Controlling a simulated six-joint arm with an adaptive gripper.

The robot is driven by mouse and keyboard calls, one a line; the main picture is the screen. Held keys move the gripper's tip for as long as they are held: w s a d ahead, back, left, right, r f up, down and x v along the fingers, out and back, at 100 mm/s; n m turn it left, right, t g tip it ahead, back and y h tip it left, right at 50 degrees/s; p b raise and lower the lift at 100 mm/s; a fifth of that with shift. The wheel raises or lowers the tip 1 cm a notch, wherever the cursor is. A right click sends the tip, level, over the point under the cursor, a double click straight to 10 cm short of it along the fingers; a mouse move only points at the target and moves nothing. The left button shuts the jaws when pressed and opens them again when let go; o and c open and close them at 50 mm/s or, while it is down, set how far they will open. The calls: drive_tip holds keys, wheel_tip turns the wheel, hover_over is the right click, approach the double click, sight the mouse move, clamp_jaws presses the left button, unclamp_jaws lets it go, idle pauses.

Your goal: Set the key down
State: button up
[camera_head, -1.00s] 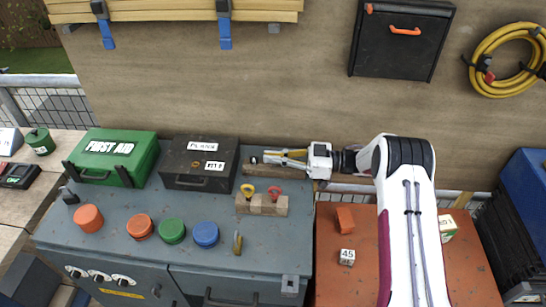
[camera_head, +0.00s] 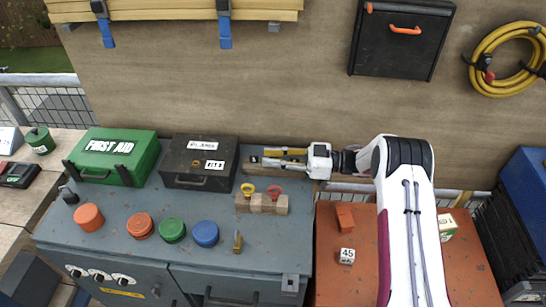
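Two keys with ring-shaped heads, one yellow (camera_head: 248,188) and one red (camera_head: 274,191), stand in a small wooden block (camera_head: 262,206) on the grey-blue bench. I cannot tell which key the task means. My gripper (camera_head: 266,157) is level above the back right of the bench, pointing left, behind the block and apart from both keys. Its two fingers are spread with a gap between them. I make out no key between them, though the view is small there. A wooden piece lies below the gripper, partly hidden by it.
A black labelled case (camera_head: 199,163) stands just left of my gripper, with a green first aid box (camera_head: 117,156) beyond it. Several coloured round caps and a small brass piece (camera_head: 238,242) are along the bench front. An orange block (camera_head: 345,217) and a "45" cube (camera_head: 347,256) lie on the red surface.

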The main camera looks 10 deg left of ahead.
drive_tip(key=shift+d, duration=0.15)
drive_tip(key=shift+d, duration=0.6)
drive_tip(key=shift+s+d+r, duration=0.15)
drive_tip(key=shift+d, duration=0.9)
drive_tip(key=shift+s+d+r, duration=0.1)
drive_tip(key=shift+s+d, duration=0.05)
drive_tip(key=shift+d, duration=0.9)
drive_tip(key=shift+s+d+r, duration=0.15)
drive_tip(key=shift+d, duration=0.9)
drive_tip(key=shift+o, duration=0.5)
drive_tip(key=shift+r, duration=0.1)
